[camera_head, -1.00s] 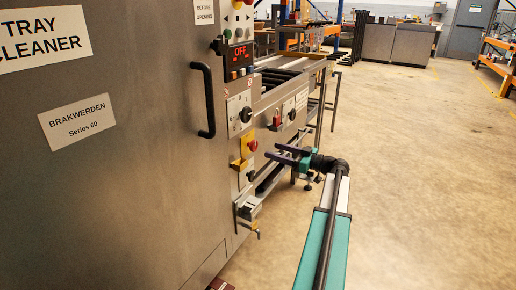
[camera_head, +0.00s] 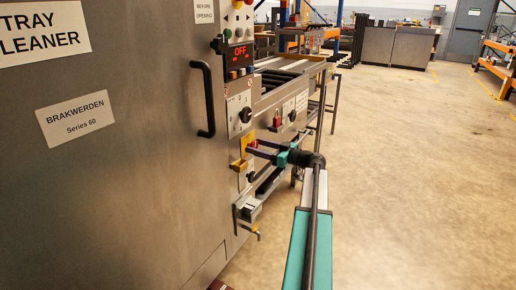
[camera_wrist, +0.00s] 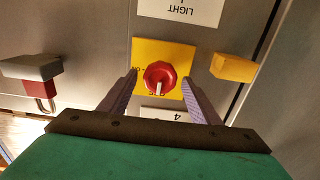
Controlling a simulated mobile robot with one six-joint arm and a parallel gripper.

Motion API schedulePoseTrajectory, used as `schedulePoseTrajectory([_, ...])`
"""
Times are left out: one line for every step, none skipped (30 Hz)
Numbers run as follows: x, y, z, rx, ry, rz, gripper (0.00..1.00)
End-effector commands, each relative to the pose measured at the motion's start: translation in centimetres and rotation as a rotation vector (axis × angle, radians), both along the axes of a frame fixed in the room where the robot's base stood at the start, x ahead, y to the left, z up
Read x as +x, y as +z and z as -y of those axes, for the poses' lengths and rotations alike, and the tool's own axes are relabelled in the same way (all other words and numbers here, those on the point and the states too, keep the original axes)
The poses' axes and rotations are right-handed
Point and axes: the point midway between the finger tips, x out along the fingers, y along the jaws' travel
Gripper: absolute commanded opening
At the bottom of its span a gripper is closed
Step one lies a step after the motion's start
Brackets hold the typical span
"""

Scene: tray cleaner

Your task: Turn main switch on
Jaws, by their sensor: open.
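The main switch is a red rotary knob on a yellow plate; in the wrist view the knob (camera_wrist: 160,75) sits in the middle, with a pale pointer mark towards the picture's bottom. My gripper (camera_wrist: 161,77) is open, with one purple finger on each side of the knob. I cannot tell whether the fingers touch it. In the head view my gripper (camera_head: 254,148) reaches the front of the tray cleaner (camera_head: 150,170) at the switch, and the fingers largely hide the knob. The display (camera_head: 240,56) reads OFF.
A yellow block (camera_wrist: 234,67) juts out beside the switch plate; a red padlock (camera_wrist: 40,92) hangs on the other side. A black door handle (camera_head: 206,98) and a black rotary knob (camera_head: 245,115) are above in the head view. Open floor (camera_head: 400,180) lies to the right.

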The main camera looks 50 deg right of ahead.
Motion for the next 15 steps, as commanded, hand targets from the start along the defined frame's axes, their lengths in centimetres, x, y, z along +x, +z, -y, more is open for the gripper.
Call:
schedulePoseTrajectory([-0.01,0.01,0.00,0.000,0.000,0.000,0.57])
schedulePoseTrajectory([-0.01,0.01,0.00,0.000,0.000,0.000,0.57])
schedulePoseTrajectory([-0.01,0.01,-0.01,0.000,0.000,0.000,0.50])
schedulePoseTrajectory([-0.02,0.01,0.00,0.000,0.000,0.000,0.45])
schedulePoseTrajectory([-0.02,0.01,0.00,0.000,0.000,0.000,0.40])
schedulePoseTrajectory([-0.02,0.01,0.00,0.000,0.000,0.000,0.34])
schedulePoseTrajectory([-0.02,0.01,0.00,0.000,0.000,0.000,0.28])
schedulePoseTrajectory([-0.02,0.01,-0.01,0.000,0.001,0.000,0.23])
schedulePoseTrajectory([-0.02,0.01,-0.01,0.000,0.001,0.000,0.18])
schedulePoseTrajectory([-0.02,0.01,-0.01,0.000,0.001,0.000,0.18])
schedulePoseTrajectory([0.02,0.01,-0.06,0.000,0.002,0.000,0.18])
schedulePoseTrajectory([0.03,0.01,-0.08,0.001,0.002,0.000,0.18])
schedulePoseTrajectory([0.04,0.01,-0.08,0.002,0.002,0.000,0.18])
schedulePoseTrajectory([0.04,0.01,-0.09,0.003,0.003,-0.001,0.18])
schedulePoseTrajectory([0.05,0.01,-0.09,0.007,0.003,-0.002,0.18])
